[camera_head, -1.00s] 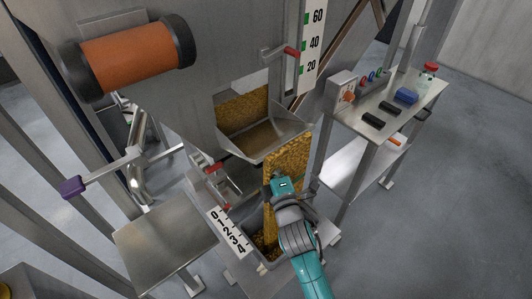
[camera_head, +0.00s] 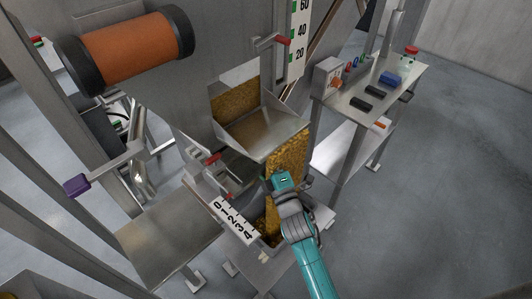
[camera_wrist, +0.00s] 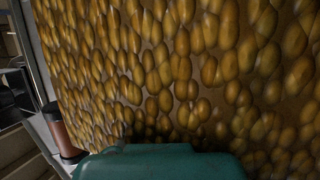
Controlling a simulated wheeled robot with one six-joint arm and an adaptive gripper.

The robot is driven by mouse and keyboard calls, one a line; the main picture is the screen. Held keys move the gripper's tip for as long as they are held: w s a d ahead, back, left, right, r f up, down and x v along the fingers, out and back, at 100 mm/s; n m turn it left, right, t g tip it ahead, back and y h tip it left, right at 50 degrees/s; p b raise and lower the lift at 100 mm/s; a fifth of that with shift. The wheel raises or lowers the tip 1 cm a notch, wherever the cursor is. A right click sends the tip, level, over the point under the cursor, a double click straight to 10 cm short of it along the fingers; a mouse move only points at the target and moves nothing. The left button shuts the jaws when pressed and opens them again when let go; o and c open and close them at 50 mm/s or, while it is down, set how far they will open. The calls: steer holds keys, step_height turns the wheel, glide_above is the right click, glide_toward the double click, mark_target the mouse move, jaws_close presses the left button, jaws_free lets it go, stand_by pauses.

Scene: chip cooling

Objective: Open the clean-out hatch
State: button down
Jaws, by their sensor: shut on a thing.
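A window in the grey hopper wall shows yellow chips (camera_head: 235,97) behind it. Below it a metal chute (camera_head: 262,130) juts out. I take this to be the clean-out hatch area, but cannot tell which part is the hatch door. A sheet of chips (camera_head: 289,150) hangs from the chute's lip down to a bin (camera_head: 262,222). My gripper (camera_head: 277,181) is in front of that sheet, below the lip. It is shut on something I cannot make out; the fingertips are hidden. In the wrist view, chips (camera_wrist: 170,70) fill most of the picture, very close.
Red-handled latches (camera_head: 212,160) are left of the chute; another red handle (camera_head: 283,41) is above right. A scale plate (camera_head: 235,219) is by the bin. A metal table (camera_head: 170,232) stands left. A side table (camera_head: 375,93) with small items stands right. Open floor lies right.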

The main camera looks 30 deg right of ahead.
steer(key=c, duration=1.2)
jaws_free()
steer(key=v, duration=1.2)
